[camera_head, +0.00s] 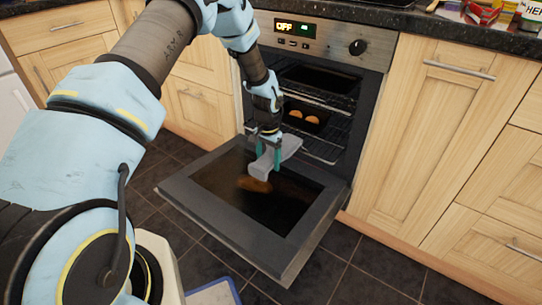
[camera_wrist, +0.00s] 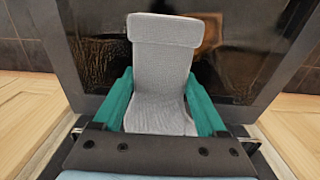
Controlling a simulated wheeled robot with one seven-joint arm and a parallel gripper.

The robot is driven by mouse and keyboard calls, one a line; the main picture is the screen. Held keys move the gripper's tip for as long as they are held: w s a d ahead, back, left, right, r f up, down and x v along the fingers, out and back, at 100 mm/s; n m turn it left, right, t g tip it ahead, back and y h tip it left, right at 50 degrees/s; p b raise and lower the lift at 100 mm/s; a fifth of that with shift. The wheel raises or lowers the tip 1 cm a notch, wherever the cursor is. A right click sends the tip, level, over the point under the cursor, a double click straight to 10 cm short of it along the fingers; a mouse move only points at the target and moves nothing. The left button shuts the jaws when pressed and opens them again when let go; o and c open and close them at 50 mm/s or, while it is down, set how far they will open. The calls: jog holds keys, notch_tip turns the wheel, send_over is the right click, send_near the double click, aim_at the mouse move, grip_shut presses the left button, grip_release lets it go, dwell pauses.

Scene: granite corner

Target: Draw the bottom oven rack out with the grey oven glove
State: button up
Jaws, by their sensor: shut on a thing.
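The grey oven glove (camera_head: 284,150) hangs from my gripper (camera_head: 267,153) above the lowered oven door. In the wrist view the glove (camera_wrist: 162,75) sits between the two green fingers of my gripper (camera_wrist: 160,105), which are shut on it. The oven (camera_head: 318,85) is open. Several wire racks show inside; the lower rack (camera_head: 322,150) is just behind and to the right of my gripper. My arm and gripper hide part of the oven's left side and of the lower rack. The glove is apart from the rack, as far as I can tell.
The oven door (camera_head: 300,232) lies lowered in front of the oven, with a brownish patch on its glass. A dark tray (camera_head: 296,118) with round brown food sits on a higher rack. Wooden cupboards (camera_head: 425,130) flank the oven. Dark floor tiles (camera_head: 365,275) are clear at the right.

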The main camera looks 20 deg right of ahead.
aim_at(257, 168)
jog(key=shift+s+a+r+p, duration=0.1)
jog(key=shift+s+a+p, duration=0.35)
jog(key=shift+a, duration=0.45)
jog(key=shift+s+a+p, duration=0.35)
jog(key=shift+s+a, duration=0.2)
jog(key=shift+a, duration=0.35)
jog(key=shift+s+a, duration=0.45)
jog(key=shift+a, duration=0.45)
jog(key=shift+s+a+p, duration=0.3)
jog(key=shift+s+a, duration=0.2)
jog(key=shift+a, duration=0.35)
jog(key=shift+s+a+p, duration=0.25)
jog(key=shift+s+a, duration=0.2)
jog(key=shift+a, duration=0.4)
jog(key=shift+s+a+p, duration=0.3)
jog(key=shift+s+a, duration=0.2)
jog(key=shift+a, duration=0.35)
jog(key=shift+s+a+p, duration=0.15)
jog(key=shift+s+a, duration=0.35)
jog(key=shift+a, duration=0.35)
jog(key=shift+s+a+p, duration=0.15)
jog(key=shift+s+a, duration=0.3)
jog(key=shift+a, duration=0.35)
